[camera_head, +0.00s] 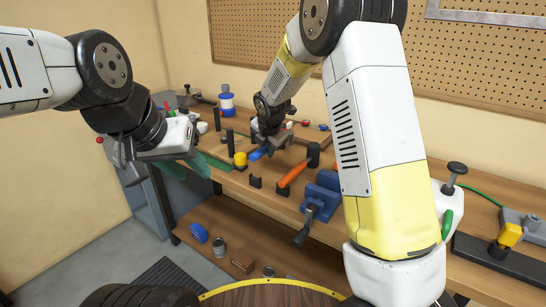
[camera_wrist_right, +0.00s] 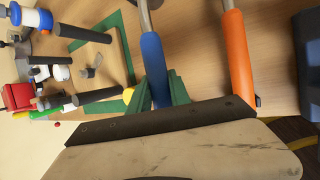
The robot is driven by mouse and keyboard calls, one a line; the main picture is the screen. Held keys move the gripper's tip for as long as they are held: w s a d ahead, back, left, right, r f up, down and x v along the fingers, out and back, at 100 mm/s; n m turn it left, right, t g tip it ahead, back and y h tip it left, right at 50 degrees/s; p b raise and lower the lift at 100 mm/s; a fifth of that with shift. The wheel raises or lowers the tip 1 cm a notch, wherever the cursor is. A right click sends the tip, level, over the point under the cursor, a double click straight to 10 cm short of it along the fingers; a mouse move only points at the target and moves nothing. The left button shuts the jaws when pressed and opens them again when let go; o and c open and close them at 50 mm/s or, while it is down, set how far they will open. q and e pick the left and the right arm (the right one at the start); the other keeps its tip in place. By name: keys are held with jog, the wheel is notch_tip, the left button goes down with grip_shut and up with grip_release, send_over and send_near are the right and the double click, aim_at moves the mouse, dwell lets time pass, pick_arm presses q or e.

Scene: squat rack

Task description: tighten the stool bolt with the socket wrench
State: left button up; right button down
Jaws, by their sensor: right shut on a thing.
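My right gripper (camera_wrist_right: 163,92) is shut on a blue-handled tool (camera_wrist_right: 154,65) with a metal shaft, over the workbench. Whether this tool is the socket wrench I cannot tell, as its head is out of the wrist view. The blue handle also shows in the head view (camera_head: 258,153), below the right gripper (camera_head: 268,143). My left gripper (camera_head: 190,166) has green fingers apart and is empty, at the bench's left end. A round wooden top with a yellow rim (camera_head: 270,293) shows at the bottom edge; it may be the stool seat. I see no bolt.
An orange-handled tool (camera_wrist_right: 236,62) lies right beside the blue one. A blue vise (camera_head: 321,194) is at the bench's front edge. Several upright black pegs and a blue-and-white bottle (camera_head: 226,100) stand farther back. The lower shelf (camera_head: 225,240) holds small items.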

jog(key=shift+r, duration=0.15)
jog(key=s+r, duration=1.1)
jog(key=s, duration=0.4)
jog(key=shift+r, duration=0.4)
dwell(0.6)
